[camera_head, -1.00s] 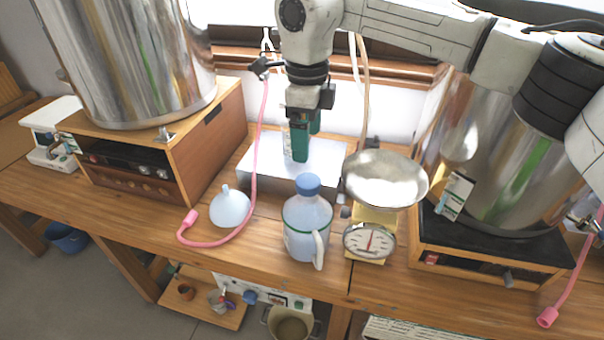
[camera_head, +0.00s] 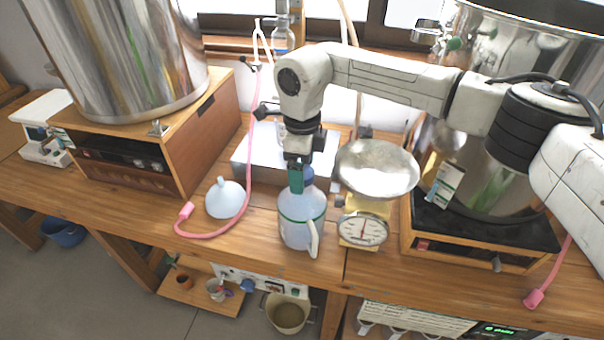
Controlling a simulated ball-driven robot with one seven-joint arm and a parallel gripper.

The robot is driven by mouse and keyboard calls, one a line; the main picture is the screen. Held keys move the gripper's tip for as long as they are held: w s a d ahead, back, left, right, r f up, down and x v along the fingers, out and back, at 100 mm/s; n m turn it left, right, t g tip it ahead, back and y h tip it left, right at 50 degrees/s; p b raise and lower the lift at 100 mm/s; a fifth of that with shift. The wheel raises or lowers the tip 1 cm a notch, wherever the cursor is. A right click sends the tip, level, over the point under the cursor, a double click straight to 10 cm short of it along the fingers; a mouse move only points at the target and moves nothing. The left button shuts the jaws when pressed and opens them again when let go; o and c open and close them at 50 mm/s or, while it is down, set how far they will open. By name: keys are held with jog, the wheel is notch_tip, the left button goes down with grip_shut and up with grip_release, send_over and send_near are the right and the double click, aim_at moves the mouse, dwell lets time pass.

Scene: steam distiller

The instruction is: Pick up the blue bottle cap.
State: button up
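The blue bottle cap (camera_head: 308,174) sits on top of a translucent bottle (camera_head: 302,215) with a green band and a white handle. The bottle stands upright near the middle of the wooden bench. My gripper (camera_head: 297,188) points down at the cap, its green fingers in front of the cap's left side. They hide part of the cap and the bottle's neck. I cannot tell whether the fingers touch the cap or how far apart they are.
A kitchen scale (camera_head: 363,230) with a metal bowl (camera_head: 376,168) stands close on the bottle's right. A white funnel (camera_head: 225,199) and a pink hose (camera_head: 240,208) lie to the left. A metal box (camera_head: 258,150) is behind. Large steel pots (camera_head: 135,60) flank the bench (camera_head: 150,212).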

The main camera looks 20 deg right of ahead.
jog(key=shift+c, duration=0.5)
jog(key=c, duration=1)
jog(key=shift+c, duration=0.2)
